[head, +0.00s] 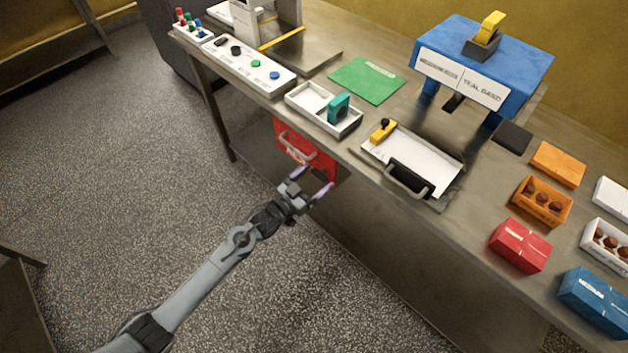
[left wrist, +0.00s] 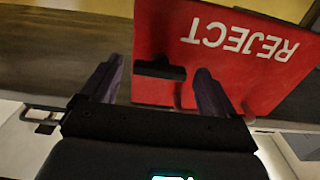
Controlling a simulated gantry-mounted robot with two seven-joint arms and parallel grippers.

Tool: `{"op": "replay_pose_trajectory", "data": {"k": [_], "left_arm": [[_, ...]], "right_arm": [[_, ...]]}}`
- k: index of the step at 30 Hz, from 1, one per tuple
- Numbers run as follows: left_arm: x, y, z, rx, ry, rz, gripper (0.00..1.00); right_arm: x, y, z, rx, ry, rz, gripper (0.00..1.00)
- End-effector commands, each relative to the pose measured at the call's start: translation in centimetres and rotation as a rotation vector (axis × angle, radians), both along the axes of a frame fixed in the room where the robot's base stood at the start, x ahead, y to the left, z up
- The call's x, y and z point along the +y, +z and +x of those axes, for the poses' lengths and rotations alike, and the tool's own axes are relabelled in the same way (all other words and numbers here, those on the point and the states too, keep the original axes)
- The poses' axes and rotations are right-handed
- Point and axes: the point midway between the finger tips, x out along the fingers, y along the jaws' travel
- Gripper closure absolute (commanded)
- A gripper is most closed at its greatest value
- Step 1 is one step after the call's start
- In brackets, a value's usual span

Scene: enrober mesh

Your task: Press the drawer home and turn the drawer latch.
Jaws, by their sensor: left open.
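A flat tray-like drawer (head: 446,193) with a white top and a dark bar handle (head: 408,179) lies at the table's front edge, before the blue machine. A yellow piece with a black knob (head: 383,130), which looks like the latch, sits at its left corner. My left gripper (head: 311,182) is open below the table edge, left of the drawer and apart from it. It is close in front of a red REJECT box (head: 292,140) with a grey handle. In the left wrist view, the open fingers (left wrist: 158,78) point at the red REJECT face (left wrist: 220,75); contact cannot be told.
The blue machine (head: 520,62) stands behind the drawer. A white divided tray (head: 296,97) with a teal block (head: 339,107) and a green mat (head: 367,80) lie to the left. Orange, red and blue boxes crowd the right. The floor in front is clear.

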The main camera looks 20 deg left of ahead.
Motion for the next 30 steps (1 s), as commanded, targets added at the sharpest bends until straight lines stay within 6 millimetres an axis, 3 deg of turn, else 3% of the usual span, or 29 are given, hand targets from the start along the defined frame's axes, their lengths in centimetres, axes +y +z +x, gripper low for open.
{"op": "replay_pose_trajectory", "data": {"k": [7, 18, 30], "left_arm": [[-0.02, 0.02, 0.02, 0.000, 0.000, 0.000, 0.12], [-0.01, 0.01, 0.01, 0.000, 0.000, 0.000, 0.67], [0.00, 0.13, 0.01, -0.032, -0.001, 0.077, 0.67]], "right_arm": [[-0.12, -0.03, -0.01, 0.000, 0.004, -0.005, 0.57], [-0.20, -0.04, -0.03, 0.001, 0.006, -0.008, 0.57], [-0.07, 0.39, -0.01, 0.001, 0.002, -0.003, 0.57]]}}
